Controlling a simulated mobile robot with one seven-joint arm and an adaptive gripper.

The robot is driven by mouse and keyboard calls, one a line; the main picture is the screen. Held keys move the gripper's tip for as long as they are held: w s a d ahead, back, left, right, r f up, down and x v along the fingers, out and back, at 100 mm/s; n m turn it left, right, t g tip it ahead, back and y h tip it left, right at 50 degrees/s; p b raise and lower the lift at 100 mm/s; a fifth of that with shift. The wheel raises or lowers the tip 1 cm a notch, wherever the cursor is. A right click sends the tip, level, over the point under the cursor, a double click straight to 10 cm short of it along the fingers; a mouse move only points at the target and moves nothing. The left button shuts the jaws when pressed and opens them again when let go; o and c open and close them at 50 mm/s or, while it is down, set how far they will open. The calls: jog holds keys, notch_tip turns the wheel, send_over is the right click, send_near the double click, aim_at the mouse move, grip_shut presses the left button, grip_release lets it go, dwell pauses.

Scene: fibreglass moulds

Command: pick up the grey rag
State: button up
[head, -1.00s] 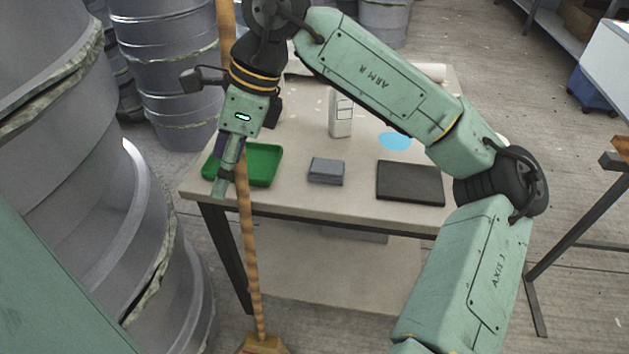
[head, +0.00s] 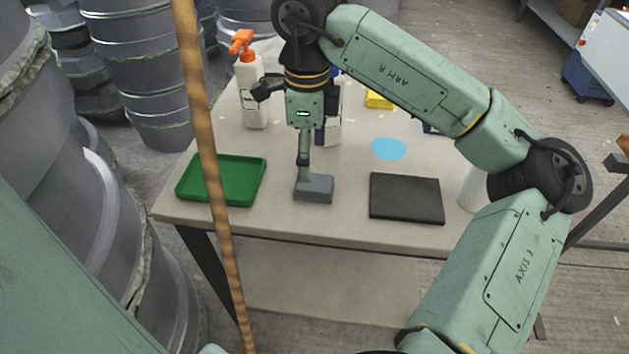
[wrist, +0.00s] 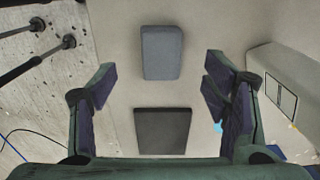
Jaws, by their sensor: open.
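The grey rag (head: 316,189) is a folded, block-like pad lying flat near the front edge of the table. It also shows in the wrist view (wrist: 162,52), top centre. My gripper (head: 304,172) is over the rag in the head view and hides part of its back edge. In the wrist view, my gripper (wrist: 158,82) has its two fingers spread wide and nothing between them. The rag appears a little past the fingertips and apart from both.
A green tray (head: 247,182) lies left of the rag and a black flat slab (head: 406,198) right of it. A white bottle with an orange pump (head: 252,95) stands behind. A wooden pole (head: 200,110) crosses in front of the tray.

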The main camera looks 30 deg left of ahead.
aim_at(314, 187)
jog(key=shift+a+f+p, duration=0.15)
jog(key=shift+f+p, duration=0.6)
jog(key=shift+f, duration=2.7)
jog(key=shift+c, duration=0.6)
jog(key=c, duration=1.1)
